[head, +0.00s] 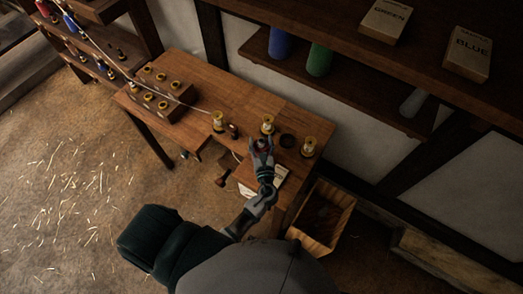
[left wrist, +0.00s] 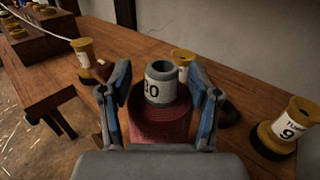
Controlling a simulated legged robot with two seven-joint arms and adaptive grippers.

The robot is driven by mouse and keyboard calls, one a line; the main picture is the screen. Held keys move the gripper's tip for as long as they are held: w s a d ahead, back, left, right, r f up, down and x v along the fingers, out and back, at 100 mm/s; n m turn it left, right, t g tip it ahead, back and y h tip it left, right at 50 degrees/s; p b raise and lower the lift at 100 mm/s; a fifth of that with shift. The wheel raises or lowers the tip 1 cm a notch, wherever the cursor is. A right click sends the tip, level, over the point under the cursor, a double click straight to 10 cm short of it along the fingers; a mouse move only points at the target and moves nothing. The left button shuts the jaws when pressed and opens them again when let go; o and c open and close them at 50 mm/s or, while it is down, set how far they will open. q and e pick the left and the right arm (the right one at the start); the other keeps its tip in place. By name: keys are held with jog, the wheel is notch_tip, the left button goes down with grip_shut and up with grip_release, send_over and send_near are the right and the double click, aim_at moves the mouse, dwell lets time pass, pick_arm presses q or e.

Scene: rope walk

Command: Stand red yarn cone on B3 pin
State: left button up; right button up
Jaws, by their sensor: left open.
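The red yarn cone (left wrist: 160,122), with a grey tube top and a white number label, is between the fingers of my left gripper (left wrist: 160,75) in the left wrist view. The fingers are open, one on each side of the tube top. In the head view the left gripper (head: 262,150) is over the table's front part, with a bit of red cone (head: 262,144) between its fingers. The cone's base is hidden, so I cannot tell what it rests on. No pin can be read as B3. My right gripper does not show.
Yellow-ended spools (head: 219,122) stand on the wooden table (head: 225,90), near a dark ring (head: 288,141). A stepped block (head: 160,92) with several knobs is at left. An open crate (head: 325,215) stands at right. A rack (head: 100,60) holds red and blue cones.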

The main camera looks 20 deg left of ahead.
pick_arm(q)
jog(key=shift+a, duration=0.1)
jog(key=shift+c, duration=0.5)
jog(key=c, duration=0.4)
jog(key=shift+d, duration=0.3)
grip_shut()
jog(key=shift+d+r, duration=0.1)
jog(key=shift+d, duration=0.1)
